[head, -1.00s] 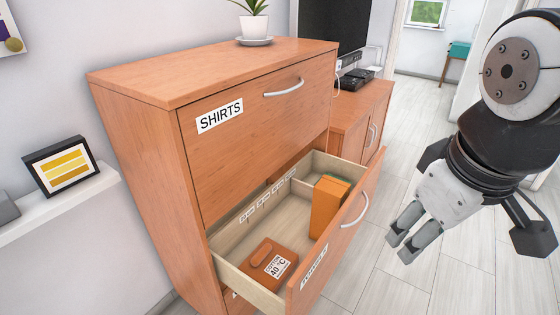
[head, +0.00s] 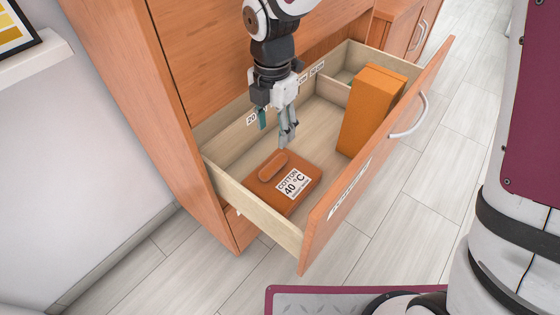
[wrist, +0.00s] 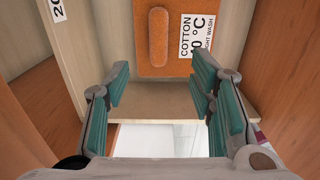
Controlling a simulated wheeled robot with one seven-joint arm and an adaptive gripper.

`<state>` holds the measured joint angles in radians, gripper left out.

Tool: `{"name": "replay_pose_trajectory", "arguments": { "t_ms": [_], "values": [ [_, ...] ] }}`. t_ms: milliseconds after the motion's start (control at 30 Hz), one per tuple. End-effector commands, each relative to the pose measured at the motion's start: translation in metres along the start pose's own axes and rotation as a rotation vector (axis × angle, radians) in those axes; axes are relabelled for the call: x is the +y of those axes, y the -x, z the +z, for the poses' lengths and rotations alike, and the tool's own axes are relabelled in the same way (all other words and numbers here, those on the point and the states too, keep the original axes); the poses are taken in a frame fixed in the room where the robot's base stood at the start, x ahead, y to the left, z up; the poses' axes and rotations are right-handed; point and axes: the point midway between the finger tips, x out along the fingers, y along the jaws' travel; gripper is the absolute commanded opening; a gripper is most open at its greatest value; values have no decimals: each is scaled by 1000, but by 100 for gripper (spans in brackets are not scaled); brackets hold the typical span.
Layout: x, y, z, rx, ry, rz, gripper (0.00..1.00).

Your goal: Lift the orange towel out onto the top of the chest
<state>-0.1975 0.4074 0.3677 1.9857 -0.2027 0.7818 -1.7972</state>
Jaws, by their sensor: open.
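The orange towel (head: 283,184) lies folded flat in the near part of the open drawer (head: 248,200), with a rolled ridge on top and a white "COTTON 40 °C" label. In the wrist view the towel (wrist: 155,45) is at the top centre, beyond the fingertips. My gripper (head: 288,138) points down into the drawer, above and just behind the towel, apart from it. In the wrist view its teal-padded fingers (wrist: 162,95) are spread with nothing between them. The chest (head: 130,90) shows its side and upper drawer front; its top is out of view.
A tall orange box-like item (head: 368,108) stands in the drawer against the front panel, right of my gripper. A divider (head: 338,91) crosses the drawer farther back. Drawer walls rise close around the towel. A shelf (head: 35,60) with a frame is at left.

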Motion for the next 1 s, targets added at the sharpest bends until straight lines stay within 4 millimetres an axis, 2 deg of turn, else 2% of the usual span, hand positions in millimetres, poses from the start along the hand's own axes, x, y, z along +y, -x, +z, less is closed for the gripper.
{"name": "replay_pose_trajectory", "arguments": {
  "t_ms": [400,767,1000],
  "values": [
    [-1,-71,0,2,3,-4,50],
    [0,-93,-1,1,1,-3,50],
    [2,-126,-2,1,1,-4,50]
  ]
}}
